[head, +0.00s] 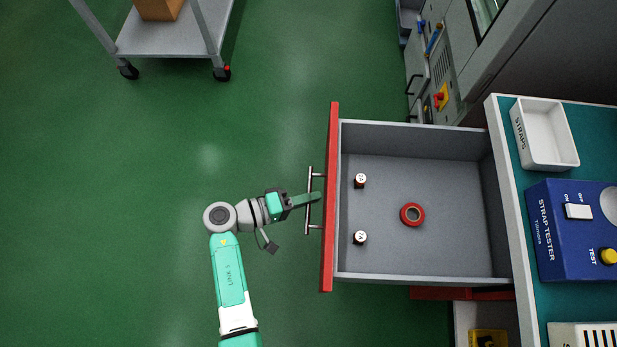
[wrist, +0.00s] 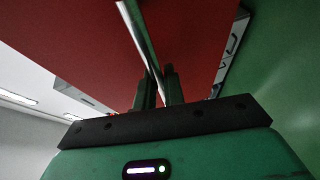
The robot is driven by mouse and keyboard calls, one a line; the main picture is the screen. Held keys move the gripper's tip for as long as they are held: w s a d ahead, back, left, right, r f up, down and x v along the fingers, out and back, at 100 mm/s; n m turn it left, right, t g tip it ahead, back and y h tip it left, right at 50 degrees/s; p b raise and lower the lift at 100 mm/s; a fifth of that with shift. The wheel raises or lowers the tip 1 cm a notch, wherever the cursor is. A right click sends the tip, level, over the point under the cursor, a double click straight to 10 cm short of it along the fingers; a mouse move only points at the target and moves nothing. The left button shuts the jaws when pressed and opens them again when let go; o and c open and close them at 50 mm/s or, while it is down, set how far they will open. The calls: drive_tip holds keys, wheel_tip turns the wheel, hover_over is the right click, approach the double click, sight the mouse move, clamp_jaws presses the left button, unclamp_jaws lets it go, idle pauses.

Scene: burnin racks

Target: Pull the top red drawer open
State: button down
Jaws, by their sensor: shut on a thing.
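The top red drawer (head: 331,240) stands pulled far out from the bench, its grey inside in view from above. Its metal bar handle (head: 309,222) runs along the red front. My gripper (head: 314,197) is at the handle, with its fingers shut on the bar. In the wrist view the red drawer front (wrist: 195,40) fills the upper middle, and the bar handle (wrist: 138,32) runs down between the dark fingers (wrist: 160,88). Inside the drawer lie a red ring-shaped roll (head: 412,214) and two small dark cylinders with white tops, one at the back (head: 361,180) and one nearer (head: 360,237).
The bench top (head: 535,315) at the right holds a white straps tray (head: 547,150) and a blue strap tester (head: 565,245). An open lower compartment with a yellow item (head: 488,338) shows below. A grey trolley (head: 170,38) stands at the upper left.

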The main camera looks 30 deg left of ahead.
drive_tip(key=c, duration=1.5)
unclamp_jaws()
drive_tip(key=p+v, duration=0.2)
drive_tip(key=v, duration=0.5)
drive_tip(key=shift+s+a, duration=0.2)
drive_tip(key=shift+a, duration=0.05)
drive_tip(key=shift+r, duration=0.15)
